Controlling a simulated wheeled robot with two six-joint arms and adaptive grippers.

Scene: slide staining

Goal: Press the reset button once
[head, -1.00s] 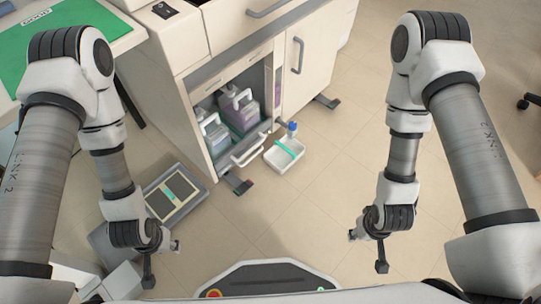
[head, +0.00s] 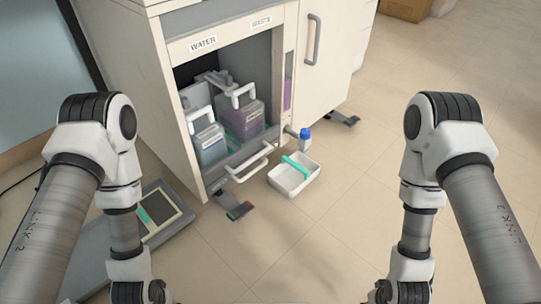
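No reset button can be made out in the head view. A white cabinet (head: 130,70) stands at the upper left with an open lower compartment marked WATER and WASTE. My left arm comes down at the left and my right arm at the right. Both wrists are cut off by the bottom edge, so neither gripper's fingers show. Both arms are clear of the cabinet.
In the compartment stand a water container (head: 210,146) and a purple waste container (head: 245,120). A grey floor unit (head: 180,195) lies partly behind my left arm. Open floor (head: 330,235) lies between the arms.

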